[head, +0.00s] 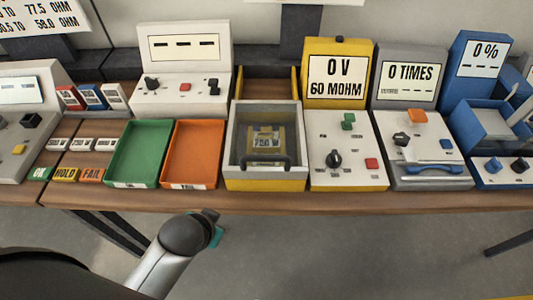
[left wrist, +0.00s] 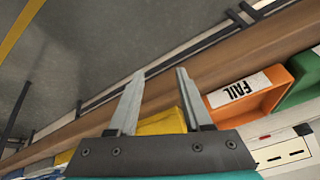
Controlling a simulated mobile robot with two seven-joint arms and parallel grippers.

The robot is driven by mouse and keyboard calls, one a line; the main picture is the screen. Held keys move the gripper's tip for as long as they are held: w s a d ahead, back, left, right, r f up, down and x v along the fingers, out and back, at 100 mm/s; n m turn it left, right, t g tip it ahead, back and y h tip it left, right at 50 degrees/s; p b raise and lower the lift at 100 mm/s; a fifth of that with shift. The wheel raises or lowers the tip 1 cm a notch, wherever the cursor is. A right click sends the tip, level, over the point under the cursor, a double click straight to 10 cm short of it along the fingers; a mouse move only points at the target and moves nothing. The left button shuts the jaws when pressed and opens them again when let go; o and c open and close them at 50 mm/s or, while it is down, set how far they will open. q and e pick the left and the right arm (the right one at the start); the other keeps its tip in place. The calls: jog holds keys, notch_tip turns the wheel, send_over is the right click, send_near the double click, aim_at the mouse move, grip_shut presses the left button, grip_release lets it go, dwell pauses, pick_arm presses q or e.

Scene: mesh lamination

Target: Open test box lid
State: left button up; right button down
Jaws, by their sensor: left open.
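The test box (head: 237,180) is a yellow box with a grey rim, at the middle of the table's front edge in the head view. Its see-through lid (head: 242,135) looks closed, with a dark handle along the front. A yellow part marked 750 V (head: 265,143) shows inside. My left gripper (head: 214,216) is in front of and below the table edge, left of the box and apart from it; its fingers are mostly hidden there. In the left wrist view (left wrist: 161,72) its two fingers are spread and empty, with a yellow surface behind them. My right gripper is out of view.
A green tray (head: 110,181) and an orange FAIL tray (head: 167,180) stand left of the box. A yellow panel with knobs (head: 345,185) stands close on its right. The wooden table edge (head: 330,198) runs below; the floor in front is clear.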

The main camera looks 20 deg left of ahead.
pick_arm(q)
jog(key=w+a+r+t, duration=0.1)
jog(key=w+a+r, duration=0.1)
jog(key=w+a+r+m+t, duration=0.1)
jog(key=w+r+t, duration=0.1)
jog(key=w+a+r+m+t, duration=0.1)
jog(key=w+a, duration=0.1)
jog(key=shift+w+a+r+t+y, duration=0.3)
jog(key=shift+w+r+y, duration=0.1)
jog(key=w+a+r+m+t+h, duration=0.2)
jog(key=w+r+m+t+h, duration=0.1)
jog(key=w+r+m+t, duration=0.15)
jog(key=m+g+h, duration=0.6)
jog(key=m+h, duration=0.6)
jog(key=m, duration=0.2)
send_near(255, 159)
jog(key=p+x, duration=0.1)
jog(key=x, duration=1.1)
jog(key=shift+w+d+f, duration=0.1)
jog(key=shift+w+d, duration=0.05)
jog(key=shift+d, duration=0.1)
grip_shut()
